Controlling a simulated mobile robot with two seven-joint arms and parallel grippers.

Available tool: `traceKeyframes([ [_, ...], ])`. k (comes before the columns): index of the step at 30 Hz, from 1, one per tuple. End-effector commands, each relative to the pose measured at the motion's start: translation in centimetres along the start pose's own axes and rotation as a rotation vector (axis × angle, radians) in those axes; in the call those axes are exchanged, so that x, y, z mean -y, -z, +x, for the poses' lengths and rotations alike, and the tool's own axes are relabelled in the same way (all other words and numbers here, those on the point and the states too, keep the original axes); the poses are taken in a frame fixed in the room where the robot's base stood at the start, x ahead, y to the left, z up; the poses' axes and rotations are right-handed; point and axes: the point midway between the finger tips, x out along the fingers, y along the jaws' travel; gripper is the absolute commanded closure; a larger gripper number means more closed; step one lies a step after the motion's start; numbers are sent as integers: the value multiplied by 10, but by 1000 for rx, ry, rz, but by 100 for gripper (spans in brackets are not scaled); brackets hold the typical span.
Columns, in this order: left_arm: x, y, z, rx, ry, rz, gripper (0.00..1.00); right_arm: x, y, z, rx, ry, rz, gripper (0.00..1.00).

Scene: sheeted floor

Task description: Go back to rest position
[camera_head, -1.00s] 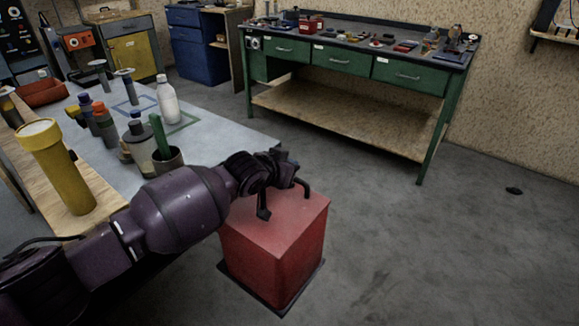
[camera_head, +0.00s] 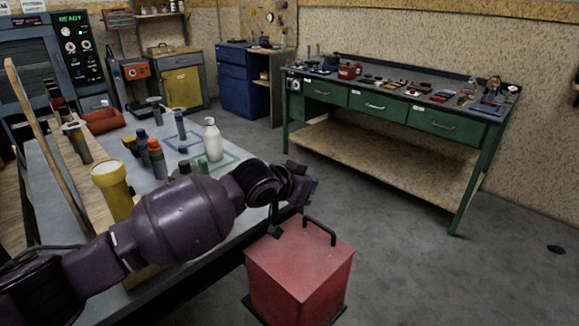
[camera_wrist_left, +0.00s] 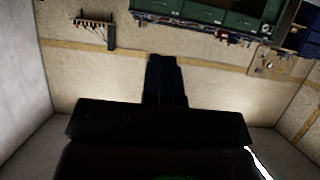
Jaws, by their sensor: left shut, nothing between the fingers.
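My left arm comes in from the left of the head view. Its gripper (camera_head: 308,190) is beyond the purple forearm, beside the table's right edge and above the back of a red box, seen from this angle. In the left wrist view the dark fingers (camera_wrist_left: 166,80) are together with nothing between them, against a plain tan wall. My right gripper is in neither view.
The red box (camera_head: 300,270) with a dark handle stands right of the table (camera_head: 225,225). On the table are a white bottle (camera_head: 213,140), a yellow flashlight (camera_head: 114,192) and several small bottles.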

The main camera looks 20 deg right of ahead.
Motion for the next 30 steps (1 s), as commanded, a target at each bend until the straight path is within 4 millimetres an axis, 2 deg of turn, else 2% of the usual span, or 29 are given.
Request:
traceKeyframes([
  [6, -1, 6, -1, -35, 8, 85, 100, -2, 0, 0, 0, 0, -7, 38],
  [8, -6, 18, -6, -74, 13, 143, 100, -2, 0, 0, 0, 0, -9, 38],
  [13, -15, 63, -28, -217, 39, 262, 100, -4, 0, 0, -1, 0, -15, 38],
  [16, -16, 72, -43, -296, 62, 290, 100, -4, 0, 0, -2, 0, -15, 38],
  [23, -6, 60, -68, -399, 122, 276, 100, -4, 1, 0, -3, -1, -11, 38],
  [26, 3, 46, -82, -436, 164, 254, 100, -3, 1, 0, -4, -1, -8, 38],
  [30, 20, 14, -103, -472, 240, 206, 100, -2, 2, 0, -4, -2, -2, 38],
])
